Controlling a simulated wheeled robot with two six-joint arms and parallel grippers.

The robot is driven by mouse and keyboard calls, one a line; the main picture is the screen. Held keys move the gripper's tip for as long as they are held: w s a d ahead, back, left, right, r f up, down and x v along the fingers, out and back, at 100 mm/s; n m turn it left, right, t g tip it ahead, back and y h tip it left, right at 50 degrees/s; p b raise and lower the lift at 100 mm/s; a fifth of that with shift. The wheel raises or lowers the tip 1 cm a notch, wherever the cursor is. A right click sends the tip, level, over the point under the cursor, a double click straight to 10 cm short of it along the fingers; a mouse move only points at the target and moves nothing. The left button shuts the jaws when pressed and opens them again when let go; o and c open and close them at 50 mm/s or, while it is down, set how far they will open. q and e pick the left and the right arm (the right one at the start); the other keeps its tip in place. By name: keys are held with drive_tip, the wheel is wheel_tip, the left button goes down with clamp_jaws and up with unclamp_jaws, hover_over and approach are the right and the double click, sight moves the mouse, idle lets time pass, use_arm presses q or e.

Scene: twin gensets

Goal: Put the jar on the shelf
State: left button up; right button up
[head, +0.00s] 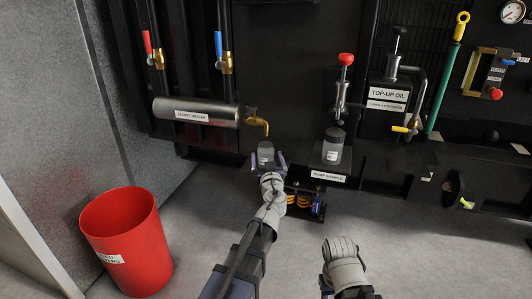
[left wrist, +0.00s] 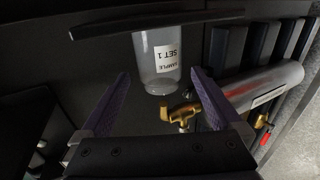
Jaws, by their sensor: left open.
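A clear jar (head: 266,151) stands below the brass tap of the jacket heater. In the left wrist view the jar (left wrist: 157,60) has a white "SAMPLE SET 1" label and appears upside down, its base against a dark ledge (left wrist: 120,22). My left gripper (head: 268,161) is open; its purple fingers (left wrist: 160,98) are spread either side of the jar's line, and I see no grip on it. A second jar (head: 333,147) with a dark lid stands on the shelf marked "SUMP SAMPLE" (head: 328,177). My right arm shows at the bottom, but its fingers cannot be made out.
The jacket heater (head: 197,111) and its brass tap (head: 258,122) are close above the left gripper; the tap (left wrist: 180,112) also shows in the left wrist view. A red bin (head: 127,240) stands on the floor at left. Red-knobbed sampling hardware (head: 342,85) rises above the sump sample shelf.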

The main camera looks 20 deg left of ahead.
use_arm(q)
drive_tip(key=v, duration=0.7)
drive_tip(key=shift+s, duration=0.3)
drive_tip(key=s+f+g, duration=0.8)
drive_tip(key=s+f, duration=0.1)
drive_tip(key=f, duration=0.4)
drive_tip(key=s+d+f+m+g+h, duration=0.2)
drive_tip(key=s+d+f+m+g, duration=0.2)
drive_tip(key=s+d, duration=0.2)
drive_tip(key=s+d+f+m+g+h, duration=0.3)
drive_tip(key=s+d+f+m+g, duration=0.1)
drive_tip(key=s, duration=0.6)
drive_tip(key=d+g, duration=0.1)
drive_tip(key=d, duration=0.1)
drive_tip(key=shift+d+f, duration=0.4)
